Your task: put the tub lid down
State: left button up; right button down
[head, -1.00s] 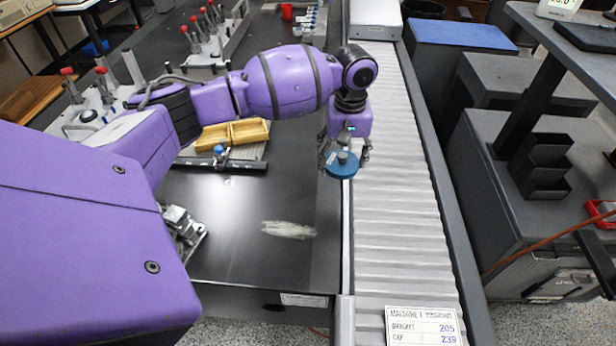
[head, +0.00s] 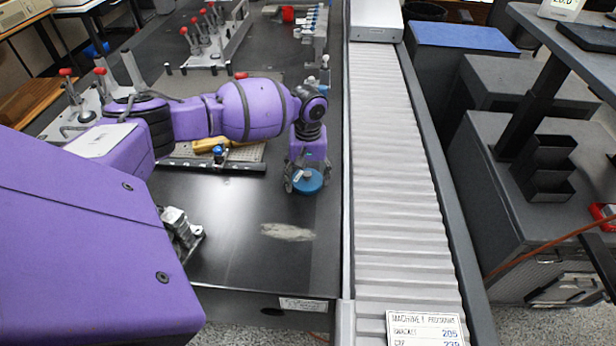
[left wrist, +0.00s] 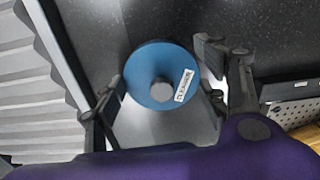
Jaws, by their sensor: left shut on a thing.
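The tub lid (head: 308,184) is a blue disc with a grey knob and a white label. It also shows in the left wrist view (left wrist: 148,60), between the two dark fingers. My left gripper (head: 304,178) is shut on the lid and holds it flat, over the right part of the black table (head: 240,270), left of the roller conveyor. I cannot tell how high the lid is above the table top. My right gripper is not in view.
The grey roller conveyor (head: 405,220) runs along the table's right side. A perforated plate with a yellow tray (head: 208,145), partly hidden by my arm, lies behind. A metal clamp (head: 180,228) stands at left. The table's front middle is clear, with a pale scuff.

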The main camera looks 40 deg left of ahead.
aim_at(308, 175)
pick_arm(q)
jog(key=o, duration=1.1)
jog(key=shift+f, duration=0.1)
jog(key=shift+o, duration=0.2)
notch_tip(308, 175, up, 12)
jog(key=p, duration=0.1)
jog(key=shift+r, duration=0.2)
jog(key=shift+d, duration=0.1)
